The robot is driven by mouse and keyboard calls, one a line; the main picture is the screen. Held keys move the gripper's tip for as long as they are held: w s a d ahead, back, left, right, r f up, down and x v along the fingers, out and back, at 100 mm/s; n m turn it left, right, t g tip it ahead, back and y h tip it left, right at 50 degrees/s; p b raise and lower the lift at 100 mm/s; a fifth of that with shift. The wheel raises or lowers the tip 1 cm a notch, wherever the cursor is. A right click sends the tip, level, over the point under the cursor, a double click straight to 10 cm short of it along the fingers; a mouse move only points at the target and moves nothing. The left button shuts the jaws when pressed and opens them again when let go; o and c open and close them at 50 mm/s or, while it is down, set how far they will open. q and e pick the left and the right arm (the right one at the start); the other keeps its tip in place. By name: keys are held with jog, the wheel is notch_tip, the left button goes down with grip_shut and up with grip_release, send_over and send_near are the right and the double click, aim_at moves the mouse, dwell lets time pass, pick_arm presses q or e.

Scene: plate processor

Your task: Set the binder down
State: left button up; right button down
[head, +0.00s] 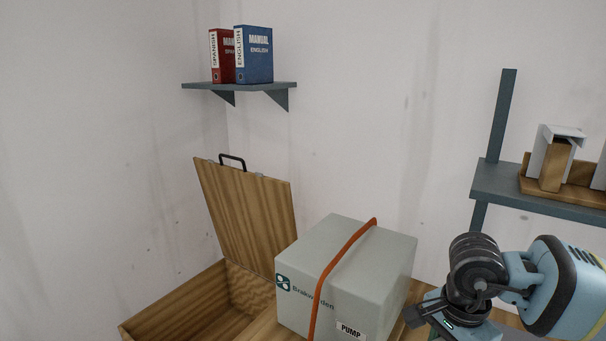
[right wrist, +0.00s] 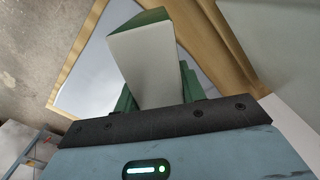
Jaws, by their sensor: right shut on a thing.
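My right gripper (head: 428,309) is low at the right of the head view, just right of the grey pump box. It is shut on a green and white block-like thing (right wrist: 145,60), which I take to be the binder. In the right wrist view its pale face and green edges stand up between the green fingers. Its lower part is hidden in the grip. I cannot tell whether it touches a surface. A red manual (head: 221,58) and a blue manual (head: 257,56) stand upright on the wall shelf (head: 262,88). My left gripper is not in view.
The grey pump box (head: 372,262) with an orange strap sits at bottom centre. Left of it is a wooden crate (head: 172,309) with its lid (head: 248,210) raised. A blue-grey rack (head: 490,184) at right bears a wooden holder. The wall shelf has little bare room right of the manuals.

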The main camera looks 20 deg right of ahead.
jog(key=w+a+f+n, duration=0.1)
jog(key=a+f+n, duration=0.1)
jog(key=a+n, duration=1.1)
jog(key=n+p, duration=0.1)
jog(key=n, duration=0.2)
jog(key=shift+w+n, duration=0.2)
jog(key=shift+n, duration=0.2)
